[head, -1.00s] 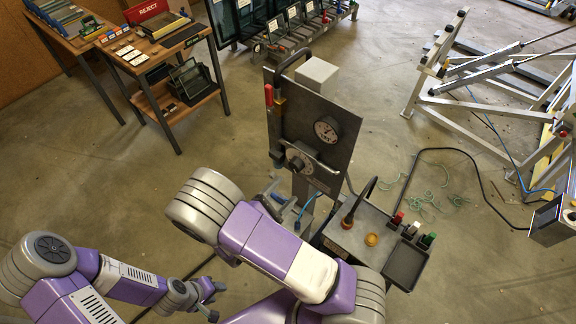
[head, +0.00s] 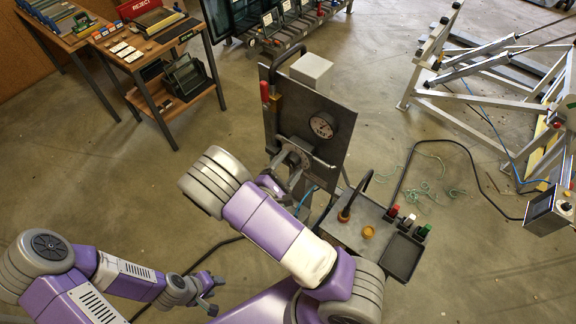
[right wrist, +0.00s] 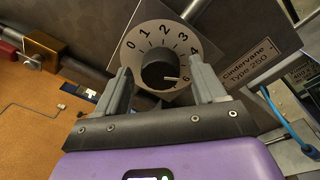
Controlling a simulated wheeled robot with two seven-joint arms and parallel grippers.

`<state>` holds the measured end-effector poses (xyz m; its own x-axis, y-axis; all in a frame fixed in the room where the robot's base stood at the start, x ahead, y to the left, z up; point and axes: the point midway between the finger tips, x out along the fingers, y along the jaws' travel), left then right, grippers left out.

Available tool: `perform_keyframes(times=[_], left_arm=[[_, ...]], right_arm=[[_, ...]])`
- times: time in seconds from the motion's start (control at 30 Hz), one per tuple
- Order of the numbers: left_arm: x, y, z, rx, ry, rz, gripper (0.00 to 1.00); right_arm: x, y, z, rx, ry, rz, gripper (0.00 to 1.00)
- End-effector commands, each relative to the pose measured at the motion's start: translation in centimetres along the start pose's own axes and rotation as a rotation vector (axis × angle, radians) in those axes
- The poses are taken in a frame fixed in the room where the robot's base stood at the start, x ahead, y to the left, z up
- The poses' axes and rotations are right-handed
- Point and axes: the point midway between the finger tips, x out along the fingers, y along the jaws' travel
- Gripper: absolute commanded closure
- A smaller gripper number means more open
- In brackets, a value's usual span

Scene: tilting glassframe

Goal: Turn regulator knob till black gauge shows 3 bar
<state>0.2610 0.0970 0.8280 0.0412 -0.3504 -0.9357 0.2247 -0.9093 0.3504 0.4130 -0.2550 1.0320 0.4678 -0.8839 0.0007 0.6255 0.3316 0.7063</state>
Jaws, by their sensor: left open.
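The black regulator knob (right wrist: 160,70) sits on a pale dial plate (right wrist: 140,30) numbered 0 to 6. In the head view my right gripper (head: 294,163) is at the front of the panel and partly covers the knob. My left gripper (head: 214,294) is open and empty, low in the head view.
The dark upright panel (head: 340,108) carries a bar handle near the knob and a red-handled valve (head: 265,92) at its left edge. A grey tray (head: 375,225) with coloured buttons and a black hose stands at lower right. Open floor lies left of the panel.

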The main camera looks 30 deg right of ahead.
Motion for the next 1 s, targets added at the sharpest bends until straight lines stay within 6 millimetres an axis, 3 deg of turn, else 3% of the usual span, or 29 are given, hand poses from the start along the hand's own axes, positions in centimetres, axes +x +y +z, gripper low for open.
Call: perform_keyframes(times=[0.03,0.33,0.67,1.0], left_arm=[[0.0,0.0,0.0,0.0,0.0,0.0,0.57],[0.0,0.0,0.0,0.0,0.0,0.0,0.57],[-0.3,0.1,0.0,0.0,0.0,0.0,0.57],[-1.8,0.7,0.1,0.0,0.0,0.0,0.57]], right_arm=[[0.0,0.0,0.0,0.0,0.0,0.0,0.38],[0.0,0.0,0.0,0.0,0.0,0.0,0.84],[0.0,0.1,0.1,-0.046,0.003,-0.003,0.85],[0.0,0.3,0.2,-0.28,0.019,-0.019,0.85]])
